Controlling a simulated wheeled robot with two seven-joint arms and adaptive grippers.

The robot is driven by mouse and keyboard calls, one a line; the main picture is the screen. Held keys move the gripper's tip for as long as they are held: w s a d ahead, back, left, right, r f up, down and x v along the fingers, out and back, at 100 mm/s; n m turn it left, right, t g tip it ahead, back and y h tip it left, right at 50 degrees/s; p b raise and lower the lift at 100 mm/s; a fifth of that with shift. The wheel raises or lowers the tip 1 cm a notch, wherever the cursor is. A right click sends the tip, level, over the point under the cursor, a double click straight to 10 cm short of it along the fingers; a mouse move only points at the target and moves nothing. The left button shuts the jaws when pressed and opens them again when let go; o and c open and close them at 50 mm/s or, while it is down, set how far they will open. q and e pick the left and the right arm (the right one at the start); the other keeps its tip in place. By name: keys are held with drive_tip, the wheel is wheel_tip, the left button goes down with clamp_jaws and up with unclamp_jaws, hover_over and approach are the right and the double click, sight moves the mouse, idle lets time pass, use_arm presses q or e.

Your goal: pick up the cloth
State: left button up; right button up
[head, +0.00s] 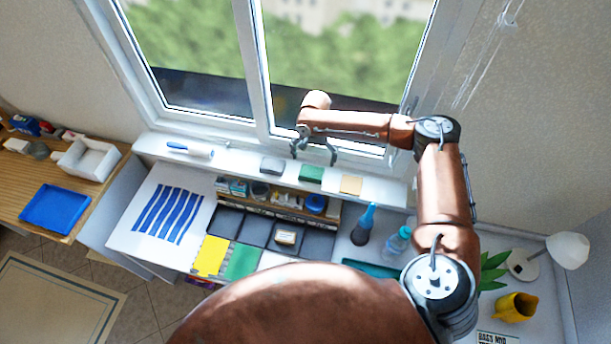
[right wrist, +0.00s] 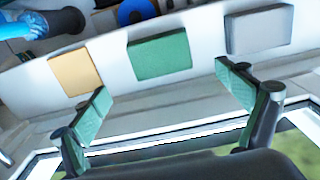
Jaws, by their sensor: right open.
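Three flat rectangular pieces lie apart in a row on the white window sill: a grey one (head: 272,165), a green one (head: 311,174) and a tan one (head: 350,185). They look like folded cloths or pads; I cannot tell which is the cloth. In the right wrist view the green piece (right wrist: 160,56) is ahead between my fingertips, with the tan piece (right wrist: 75,72) to the left and the grey piece (right wrist: 259,30) to the right. My right gripper (head: 313,155) is open and empty, at the window side of the sill, apart from the green piece. My left gripper is not in view.
A white-and-blue roller-like item (head: 190,149) lies on the sill's left end. A blue-striped sheet (head: 168,214) lies on the desk. The window frame (head: 258,90) rises close behind the gripper.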

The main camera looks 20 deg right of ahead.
sight(312, 171)
drive_tip(key=f, duration=0.2)
drive_tip(key=f+p, duration=0.1)
drive_tip(key=f, duration=0.2)
drive_tip(key=f+p, duration=0.1)
drive_tip(key=f, duration=0.1)
drive_tip(key=shift+s+a+f, duration=0.25)
drive_tip(key=shift+a+f, duration=0.05)
drive_tip(key=shift+a, duration=0.05)
drive_tip(key=shift+c, duration=0.2)
drive_tip(key=c, duration=1.2)
